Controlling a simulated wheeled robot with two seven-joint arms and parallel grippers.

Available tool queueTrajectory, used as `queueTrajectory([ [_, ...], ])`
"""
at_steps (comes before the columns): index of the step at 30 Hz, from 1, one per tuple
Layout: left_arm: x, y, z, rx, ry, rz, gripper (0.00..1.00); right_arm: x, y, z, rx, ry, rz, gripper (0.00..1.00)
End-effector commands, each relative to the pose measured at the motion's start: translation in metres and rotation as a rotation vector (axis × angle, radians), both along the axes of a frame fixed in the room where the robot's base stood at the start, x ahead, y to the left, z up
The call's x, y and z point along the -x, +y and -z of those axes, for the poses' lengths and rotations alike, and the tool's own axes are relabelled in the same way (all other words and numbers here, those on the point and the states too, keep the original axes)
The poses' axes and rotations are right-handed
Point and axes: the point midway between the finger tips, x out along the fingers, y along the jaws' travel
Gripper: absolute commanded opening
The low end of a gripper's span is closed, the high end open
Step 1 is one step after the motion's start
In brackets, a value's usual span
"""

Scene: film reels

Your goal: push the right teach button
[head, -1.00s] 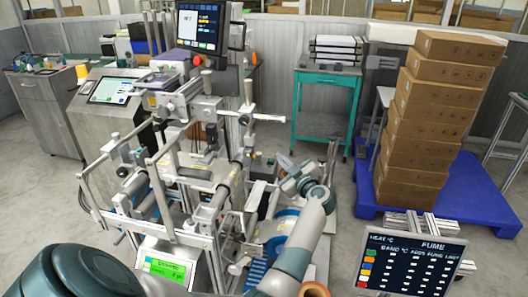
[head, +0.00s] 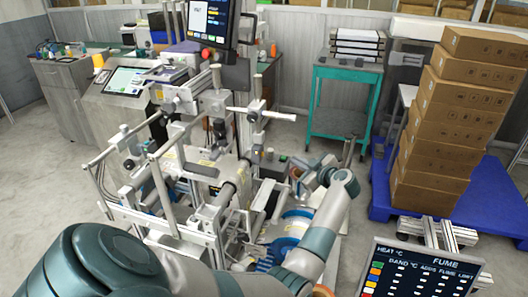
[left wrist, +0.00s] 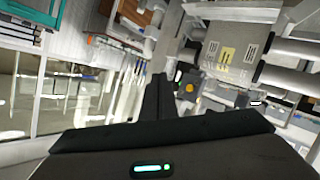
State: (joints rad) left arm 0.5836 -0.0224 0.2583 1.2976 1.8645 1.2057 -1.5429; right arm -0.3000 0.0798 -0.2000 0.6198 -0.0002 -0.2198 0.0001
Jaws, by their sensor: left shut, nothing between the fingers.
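My left gripper (head: 297,168) is small in the head view, beside the right side of the reel machine and partly hidden by my own wrist. In the left wrist view its dark fingers (left wrist: 158,80) are shut and empty. Just right of the fingertips is a small yellow-orange knob or button (left wrist: 188,88) on a grey part, seemingly apart from them. In the head view a small dark box with a green top (head: 283,158) stands near the gripper. I cannot tell which part is the right teach button. My right gripper is not in view.
The machine's rollers and rails (head: 165,190) crowd the space left of my gripper. A monitor (head: 212,22) hangs above. A heat and fume panel (head: 425,275) stands at lower right. Stacked cartons (head: 450,125) stand on a blue pallet (head: 380,190). A teal cart (head: 345,98) is behind.

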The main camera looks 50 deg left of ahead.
Motion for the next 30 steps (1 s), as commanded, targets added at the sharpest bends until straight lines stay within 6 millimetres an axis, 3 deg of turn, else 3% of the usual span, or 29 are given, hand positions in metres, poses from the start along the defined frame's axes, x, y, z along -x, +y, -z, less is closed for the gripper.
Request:
queueTrajectory([
  [15, 0.027, 0.048, 0.0, -0.002, -0.001, -0.002, 0.0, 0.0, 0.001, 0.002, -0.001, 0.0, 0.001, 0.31],
  [18, 0.031, 0.056, -0.004, -0.001, 0.001, 0.0, 0.0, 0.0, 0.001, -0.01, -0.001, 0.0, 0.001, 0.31],
  [30, 0.039, 0.071, 0.0, -0.001, 0.0, 0.0, 0.0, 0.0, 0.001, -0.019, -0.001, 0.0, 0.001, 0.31],
])
